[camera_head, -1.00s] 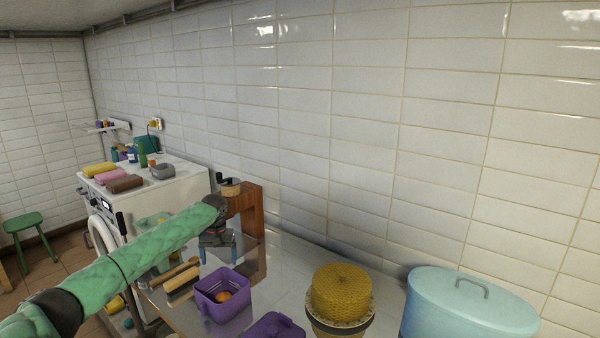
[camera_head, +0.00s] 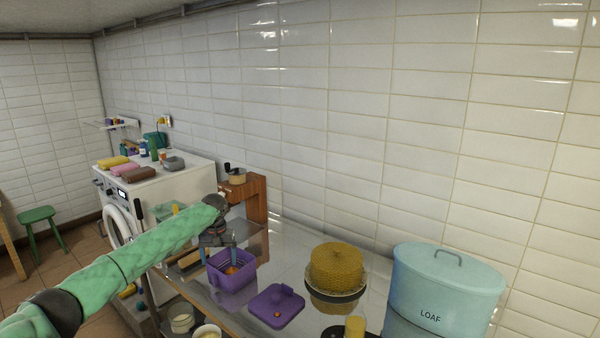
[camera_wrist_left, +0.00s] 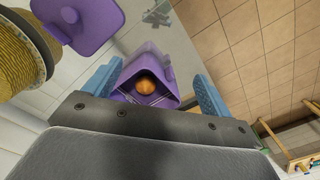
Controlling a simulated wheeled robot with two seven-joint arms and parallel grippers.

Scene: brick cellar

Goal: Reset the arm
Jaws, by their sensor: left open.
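My left arm (camera_head: 130,265), in a green sleeve, reaches in from the left in the head view. Its gripper (camera_head: 218,257) is open, with blue fingers pointing down over the far side of an open purple box (camera_head: 232,283). An orange round thing (camera_wrist_left: 147,85) lies inside the box in the left wrist view. There the box (camera_wrist_left: 151,58) shows between the two spread fingers of the gripper (camera_wrist_left: 157,70). Nothing is held. Whether the fingertips reach inside the box I cannot tell. My right gripper is in neither view.
A purple lid (camera_head: 277,308), a yellow cake (camera_head: 337,268) on a stand and a blue LOAF bin (camera_head: 440,295) stand to the right on the shiny counter. A wooden stand (camera_head: 256,205) is behind the gripper. A white washer (camera_head: 160,192) is further back left.

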